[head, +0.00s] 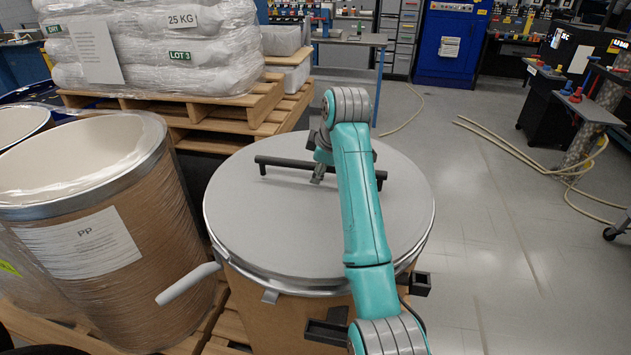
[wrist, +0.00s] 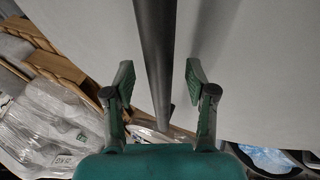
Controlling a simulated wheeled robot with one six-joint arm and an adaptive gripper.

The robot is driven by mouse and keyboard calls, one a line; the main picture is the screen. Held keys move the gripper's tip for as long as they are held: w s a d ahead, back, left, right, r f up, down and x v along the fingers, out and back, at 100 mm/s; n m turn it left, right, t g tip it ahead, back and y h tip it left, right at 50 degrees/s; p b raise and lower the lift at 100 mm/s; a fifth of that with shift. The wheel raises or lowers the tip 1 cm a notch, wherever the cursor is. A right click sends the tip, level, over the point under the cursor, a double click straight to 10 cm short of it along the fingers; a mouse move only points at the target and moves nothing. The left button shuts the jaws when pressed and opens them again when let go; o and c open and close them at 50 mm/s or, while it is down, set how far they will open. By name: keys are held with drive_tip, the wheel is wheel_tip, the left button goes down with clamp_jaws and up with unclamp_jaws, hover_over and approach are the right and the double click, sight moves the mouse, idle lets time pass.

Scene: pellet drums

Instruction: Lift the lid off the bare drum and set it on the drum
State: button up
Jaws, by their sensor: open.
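A wide grey round lid (head: 270,225) lies flat on top of a brown drum (head: 275,318) in the middle of the head view. A dark bar handle (head: 275,165) runs across the lid. My gripper (head: 318,176) is low over the bar, partly hidden by my arm. In the wrist view, my gripper (wrist: 158,82) is open, with one finger on each side of the bar (wrist: 157,60) and a gap on both sides. Left of it stands an open brown drum (head: 90,235) with a PP label, a pale liner and no lid.
A pale lever (head: 187,284) sticks out from the lidded drum's front left. White sacks (head: 160,50) are stacked on wooden pallets (head: 195,112) behind. Another open drum (head: 22,122) is at the far left.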

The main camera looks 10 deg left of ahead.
clamp_jaws()
drive_tip(key=shift+r, duration=0.15)
drive_tip(key=shift+a, duration=0.1)
